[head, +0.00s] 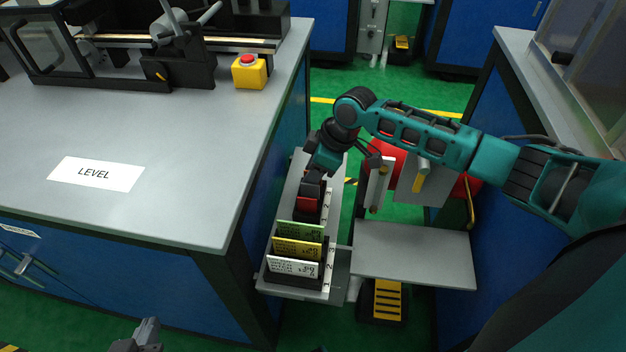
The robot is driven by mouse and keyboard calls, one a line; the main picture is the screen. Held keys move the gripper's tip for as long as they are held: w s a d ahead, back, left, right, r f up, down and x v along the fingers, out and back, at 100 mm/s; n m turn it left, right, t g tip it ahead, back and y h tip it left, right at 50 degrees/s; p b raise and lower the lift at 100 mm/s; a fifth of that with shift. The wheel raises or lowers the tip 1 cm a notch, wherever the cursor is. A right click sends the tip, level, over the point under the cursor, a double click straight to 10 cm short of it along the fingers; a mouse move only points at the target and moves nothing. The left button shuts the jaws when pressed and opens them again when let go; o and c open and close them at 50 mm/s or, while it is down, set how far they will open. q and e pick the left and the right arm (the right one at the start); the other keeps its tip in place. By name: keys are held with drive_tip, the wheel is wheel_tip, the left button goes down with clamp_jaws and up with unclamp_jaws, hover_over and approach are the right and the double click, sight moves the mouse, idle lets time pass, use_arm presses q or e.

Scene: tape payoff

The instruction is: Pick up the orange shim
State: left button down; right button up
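A rack (263,287) on a grey shelf holds upright labelled shims: a white one (292,267) in front, then a yellow one (297,248) and a green one (300,230). Behind the green one a small red-orange patch (307,206) shows, which may be the orange shim; most of it is hidden. My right gripper (309,198) points down over the rack at this patch. Its fingertips are hidden, so I cannot tell whether it holds anything. My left gripper (142,340) is only partly in view at the bottom edge, away from the rack.
A grey bench (190,200) with a LEVEL label (96,174) stands left of the rack. A yellow box with a red button (249,72) and a dark machine (165,55) stand on it. A bare grey plate (415,252) lies right of the rack, above a yellow-black pedal (387,300).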

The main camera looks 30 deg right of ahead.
drive_tip(key=c, duration=0.4)
use_arm(q)
drive_tip(key=shift+s+f, duration=0.15)
use_arm(e)
clamp_jaws()
drive_tip(key=shift+r, duration=0.1)
